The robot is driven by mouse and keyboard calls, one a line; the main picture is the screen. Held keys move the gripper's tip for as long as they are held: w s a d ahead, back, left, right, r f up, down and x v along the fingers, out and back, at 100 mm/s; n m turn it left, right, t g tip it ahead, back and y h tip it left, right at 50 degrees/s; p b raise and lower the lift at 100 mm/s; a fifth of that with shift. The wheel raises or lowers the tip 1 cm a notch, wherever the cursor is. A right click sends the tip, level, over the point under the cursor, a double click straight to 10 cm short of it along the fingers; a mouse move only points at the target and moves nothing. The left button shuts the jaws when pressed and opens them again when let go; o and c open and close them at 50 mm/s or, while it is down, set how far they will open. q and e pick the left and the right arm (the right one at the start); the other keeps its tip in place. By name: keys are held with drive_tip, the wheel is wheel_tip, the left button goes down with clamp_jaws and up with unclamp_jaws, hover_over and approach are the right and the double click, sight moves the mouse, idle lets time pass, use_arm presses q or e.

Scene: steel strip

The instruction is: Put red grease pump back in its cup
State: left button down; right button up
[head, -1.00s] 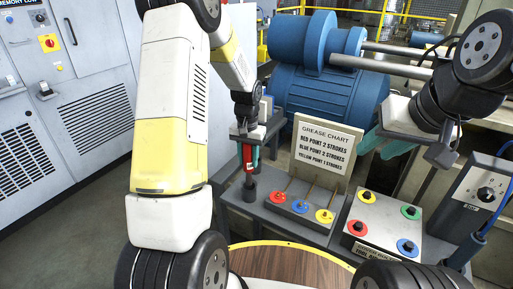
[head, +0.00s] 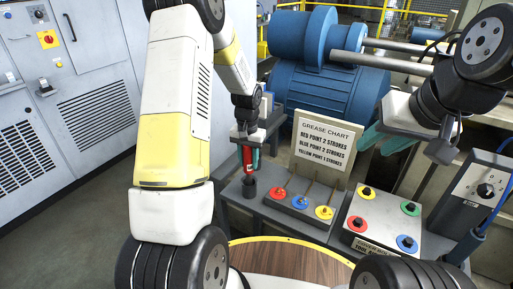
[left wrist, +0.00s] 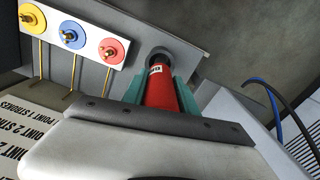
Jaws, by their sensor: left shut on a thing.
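The red grease pump (head: 248,157) is upright in my left gripper (head: 249,160), whose teal fingers are shut on it. Its dark cup (head: 250,189) stands at the left end of the grey bench, directly below the pump. In the left wrist view the pump (left wrist: 162,90) points toward the round dark cup (left wrist: 160,55). The pump's far end lines up with the cup's mouth; I cannot tell whether it is inside the rim. My right gripper (head: 381,140) is at the right, apart from the pump, with its teal fingers spread and nothing seen between them.
A plate with red, blue and yellow grease points (head: 300,203) is just right of the cup. The grease chart sign (head: 323,150) stands behind it. A box with coloured knobs (head: 383,222) and a grey control box (head: 472,193) stand further right. A blue motor (head: 325,95) is behind.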

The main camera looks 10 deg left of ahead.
sight(248, 153)
use_arm(q)
drive_tip(key=shift+f, duration=2.35)
drive_tip(key=c, duration=0.9)
unclamp_jaws()
wheel_tip(248, 153, up, 8)
drive_tip(key=shift+f, duration=0.1)
